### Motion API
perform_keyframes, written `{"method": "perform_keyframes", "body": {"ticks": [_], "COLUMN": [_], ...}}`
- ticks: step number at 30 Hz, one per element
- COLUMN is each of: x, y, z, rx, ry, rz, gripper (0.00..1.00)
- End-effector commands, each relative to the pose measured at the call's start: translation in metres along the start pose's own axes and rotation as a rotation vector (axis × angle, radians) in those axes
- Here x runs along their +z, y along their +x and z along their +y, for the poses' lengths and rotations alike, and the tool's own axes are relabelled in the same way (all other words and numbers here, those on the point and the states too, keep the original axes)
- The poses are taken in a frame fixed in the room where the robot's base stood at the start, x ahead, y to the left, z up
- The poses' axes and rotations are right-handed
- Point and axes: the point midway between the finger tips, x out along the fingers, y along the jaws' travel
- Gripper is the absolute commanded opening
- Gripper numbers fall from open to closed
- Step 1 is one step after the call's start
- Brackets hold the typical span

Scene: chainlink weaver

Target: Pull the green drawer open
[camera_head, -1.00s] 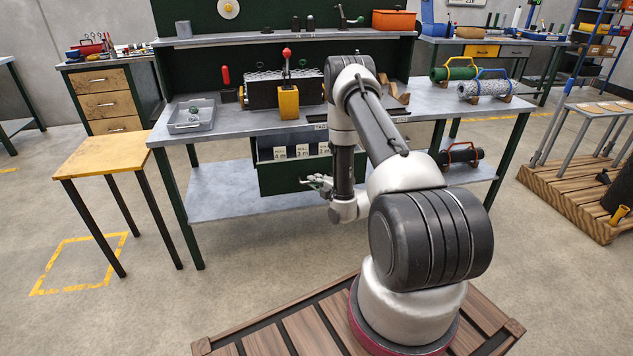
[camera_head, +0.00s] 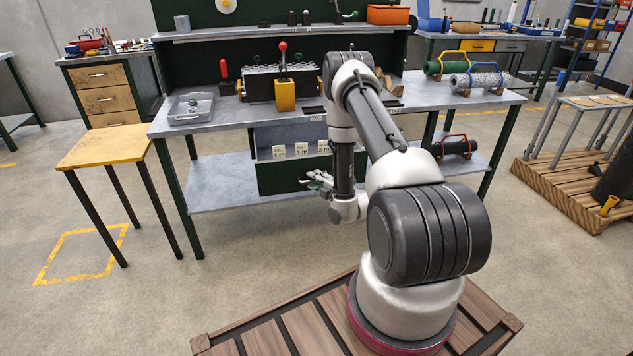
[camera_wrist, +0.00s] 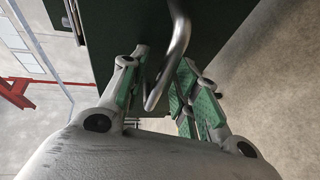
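The green drawer (camera_head: 285,179) is under the workbench at its centre and stands partly pulled out, with its grey inside and several white number cards showing. My gripper (camera_head: 320,183) is low at the right part of the drawer front. In the wrist view, a bent metal bar handle (camera_wrist: 181,35) runs from the dark green drawer front (camera_wrist: 220,25) down between the green-padded fingers of my gripper (camera_wrist: 162,80). The fingers are close around the bar; exact contact is hard to see. My arm hides the drawer's right end.
The workbench (camera_head: 225,122) carries a grey tray (camera_head: 190,108) and a yellow block with a red-knobbed lever (camera_head: 284,95). A yellow-topped stool (camera_head: 105,147) stands at left. Slatted wooden pallet (camera_head: 565,190) at right. The floor in front of the drawer is clear.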

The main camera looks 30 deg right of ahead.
Motion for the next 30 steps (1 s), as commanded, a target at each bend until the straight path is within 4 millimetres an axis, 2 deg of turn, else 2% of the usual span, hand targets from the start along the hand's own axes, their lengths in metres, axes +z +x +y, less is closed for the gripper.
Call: {"method": "perform_keyframes", "body": {"ticks": [7, 11, 24, 30], "x": [0.000, 0.000, 0.001, 0.001], "y": [0.000, -0.010, -0.100, -0.118], "z": [0.000, 0.000, 0.000, 0.000], "rx": [0.001, 0.000, -0.001, 0.000], "ry": [0.000, 0.000, 0.003, 0.001], "rz": [0.001, 0.000, -0.003, 0.000], "gripper": [0.32, 0.32, 0.32, 0.32]}}
